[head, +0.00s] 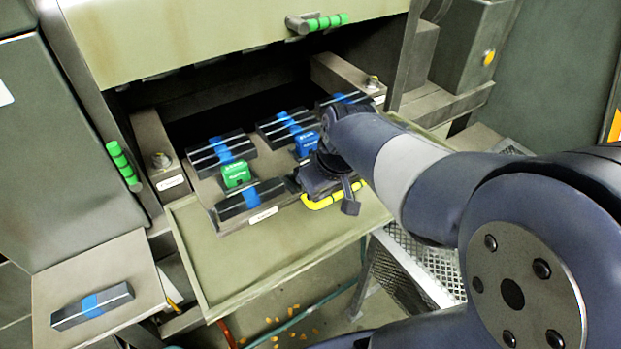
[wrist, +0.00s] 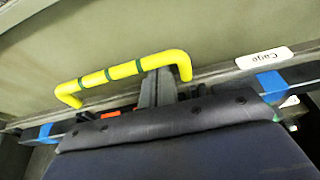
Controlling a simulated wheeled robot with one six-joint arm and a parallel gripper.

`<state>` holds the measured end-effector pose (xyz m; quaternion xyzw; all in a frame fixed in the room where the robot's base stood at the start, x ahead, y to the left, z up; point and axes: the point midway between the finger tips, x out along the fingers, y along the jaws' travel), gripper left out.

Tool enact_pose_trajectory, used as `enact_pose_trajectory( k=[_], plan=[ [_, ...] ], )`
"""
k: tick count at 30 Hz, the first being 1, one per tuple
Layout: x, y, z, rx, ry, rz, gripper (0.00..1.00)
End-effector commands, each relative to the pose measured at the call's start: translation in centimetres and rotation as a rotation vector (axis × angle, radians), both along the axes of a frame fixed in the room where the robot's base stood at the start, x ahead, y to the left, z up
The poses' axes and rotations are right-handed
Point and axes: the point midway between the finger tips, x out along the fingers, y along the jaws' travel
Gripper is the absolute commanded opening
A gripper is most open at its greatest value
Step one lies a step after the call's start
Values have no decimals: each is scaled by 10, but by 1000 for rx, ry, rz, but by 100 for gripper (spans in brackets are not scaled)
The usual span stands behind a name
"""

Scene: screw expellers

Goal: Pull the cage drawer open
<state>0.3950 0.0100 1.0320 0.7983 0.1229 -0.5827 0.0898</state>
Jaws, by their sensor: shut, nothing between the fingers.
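The cage drawer (head: 238,228) is a flat, brown-grey platform at the machine's dark opening, with dark bars strapped in blue on top. Its yellow bar handle (head: 319,203) is at the front edge. In the wrist view the yellow handle (wrist: 125,71) has dark green bands, and a white "Cage" label (wrist: 264,58) is to its right. My gripper (head: 349,197) is at the handle's right part. In the wrist view the shut fingers (wrist: 158,88) are close to the handle's right half. Whether they touch it I cannot tell. My gripper's body hides part of the drawer front.
A green block (head: 236,174) and a blue block (head: 307,143) stand on the drawer. A pale tray (head: 215,276) extends below it. A side shelf (head: 130,262) holds another bar (head: 92,306). Green handles (head: 124,165) (head: 327,22) project nearby. A mesh step (head: 420,268) is at lower right.

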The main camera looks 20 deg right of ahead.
Motion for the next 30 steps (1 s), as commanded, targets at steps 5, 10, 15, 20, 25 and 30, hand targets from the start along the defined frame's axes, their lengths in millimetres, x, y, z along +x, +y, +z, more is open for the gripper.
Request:
enact_pose_trajectory(
  k=[5,10,15,20,25,30],
  plan=[
    [-18,-6,0,0,1,-1,0],
    [-24,-8,0,1,1,0,0],
    [-24,-8,0,1,1,0,0],
    [-24,-8,0,0,1,0,0],
    [-24,-8,2,0,1,0,0],
    [-22,-7,13,0,0,0,0]
  ],
)
